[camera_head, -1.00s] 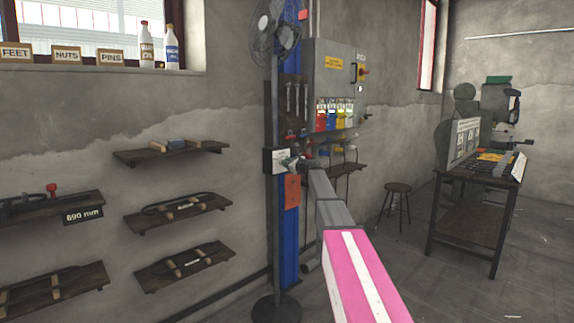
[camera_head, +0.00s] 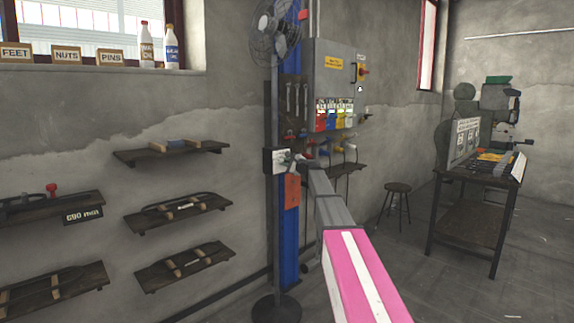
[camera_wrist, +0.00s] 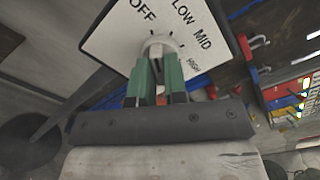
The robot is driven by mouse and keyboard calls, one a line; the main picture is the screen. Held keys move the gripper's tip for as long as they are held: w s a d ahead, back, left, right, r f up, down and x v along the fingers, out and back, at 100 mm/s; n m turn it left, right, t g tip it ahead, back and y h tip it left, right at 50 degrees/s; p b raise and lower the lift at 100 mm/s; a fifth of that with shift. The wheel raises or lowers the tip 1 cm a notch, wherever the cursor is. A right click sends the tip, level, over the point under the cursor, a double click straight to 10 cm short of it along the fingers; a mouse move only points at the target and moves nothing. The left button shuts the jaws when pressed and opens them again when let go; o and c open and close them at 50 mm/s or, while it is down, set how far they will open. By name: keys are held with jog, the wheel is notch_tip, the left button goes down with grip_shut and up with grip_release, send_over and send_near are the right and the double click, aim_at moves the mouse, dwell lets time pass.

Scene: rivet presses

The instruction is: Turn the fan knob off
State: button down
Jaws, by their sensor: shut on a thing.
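The fan (camera_head: 272,32) stands on a tall pole by the wall. Its white control box (camera_head: 276,161) is fixed partway up the pole. In the wrist view the white dial plate (camera_wrist: 112,43) reads OFF, LOW, MID and HIGH from left to right. The round pale knob (camera_wrist: 160,43) is at its middle. My gripper (camera_wrist: 158,62), with green finger pads, is shut on the knob, one finger on each side. The fingers hide part of the knob, and I cannot tell which mark it points to. In the head view my gripper (camera_head: 298,164) is small at the box.
A grey electrical cabinet (camera_head: 333,80) and a blue tool panel (camera_head: 291,225) are close behind the fan pole. Small wall shelves (camera_head: 180,210) hang to the left. A stool (camera_head: 398,189) and workbench (camera_head: 466,205) stand right. The floor between is clear.

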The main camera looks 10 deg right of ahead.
jog(key=shift+n, duration=0.7)
jog(key=c, duration=1.1)
grip_release()
jog(key=shift+c, duration=0.2)
jog(key=v, duration=1.1)
jog(key=shift+a+f, duration=0.1)
